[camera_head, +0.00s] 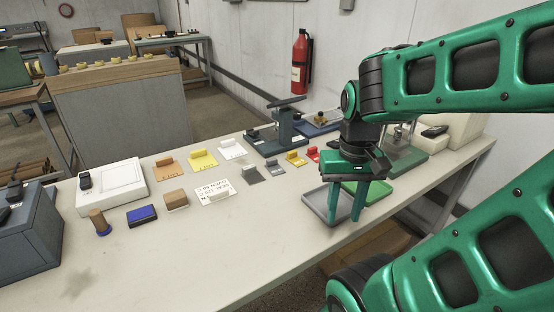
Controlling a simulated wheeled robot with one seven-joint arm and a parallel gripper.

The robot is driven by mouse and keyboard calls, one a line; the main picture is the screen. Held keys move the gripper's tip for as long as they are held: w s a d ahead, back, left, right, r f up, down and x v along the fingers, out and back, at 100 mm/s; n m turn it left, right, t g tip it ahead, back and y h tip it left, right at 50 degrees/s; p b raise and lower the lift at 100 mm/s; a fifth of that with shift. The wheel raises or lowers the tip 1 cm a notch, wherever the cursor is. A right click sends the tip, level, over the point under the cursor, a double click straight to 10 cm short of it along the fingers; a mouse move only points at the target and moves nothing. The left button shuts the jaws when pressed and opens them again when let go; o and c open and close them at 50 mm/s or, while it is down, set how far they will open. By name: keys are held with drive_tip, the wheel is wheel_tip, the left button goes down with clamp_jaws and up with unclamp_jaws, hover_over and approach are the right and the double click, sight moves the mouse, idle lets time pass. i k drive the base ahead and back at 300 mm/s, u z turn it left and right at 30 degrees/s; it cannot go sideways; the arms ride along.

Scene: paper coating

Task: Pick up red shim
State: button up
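The red shim (313,154) is a small red piece on the table, at the right end of a row of small coloured shims. It lies just left of my wrist, which may hide part of it. My gripper (345,215) points down over the front right of the table, in front of and to the right of the red shim. Its two green fingers are apart with a visible gap, and nothing shows between them.
A yellow shim (295,158) and grey shims (275,166) stand left of the red one. A grey tray (312,203) lies below my fingers. A dark press-like device (280,140) stands behind the row. The table's front middle (200,260) is clear.

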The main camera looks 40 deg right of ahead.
sight(313, 152)
drive_tip(key=u, duration=2.15)
drive_tip(key=k, duration=2.05)
drive_tip(key=z, duration=1.85)
drive_tip(key=i, duration=0.85)
drive_tip(key=z, duration=0.05)
